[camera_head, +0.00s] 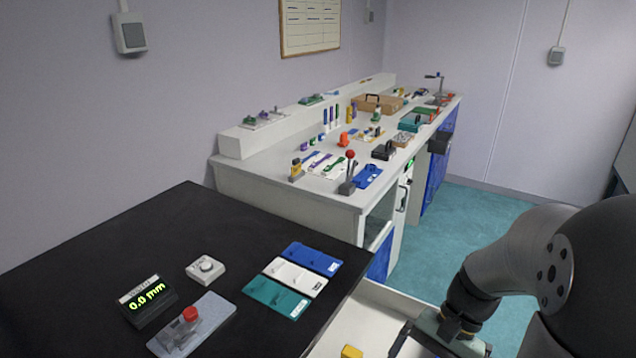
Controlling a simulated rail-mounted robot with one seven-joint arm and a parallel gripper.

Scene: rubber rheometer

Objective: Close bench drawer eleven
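An open white drawer (378,300) juts out from under the right side of the black bench (110,245), at the bottom of the picture. No number shows on it, so I cannot tell whether it is drawer eleven. A small yellow object (351,352) shows inside it at the bottom edge. My gripper (428,346) is low at the right, over or beside the drawer's outer end. It is partly cut off by the picture's edge; whether it touches the drawer and whether its fingers are open cannot be seen.
On the black bench are a 0.0 mm display (146,300), a white knob box (205,269), a red-button device (190,325) and coloured plates (296,279). A cluttered white bench (270,183) stands behind. Teal floor (490,225) is clear to the right.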

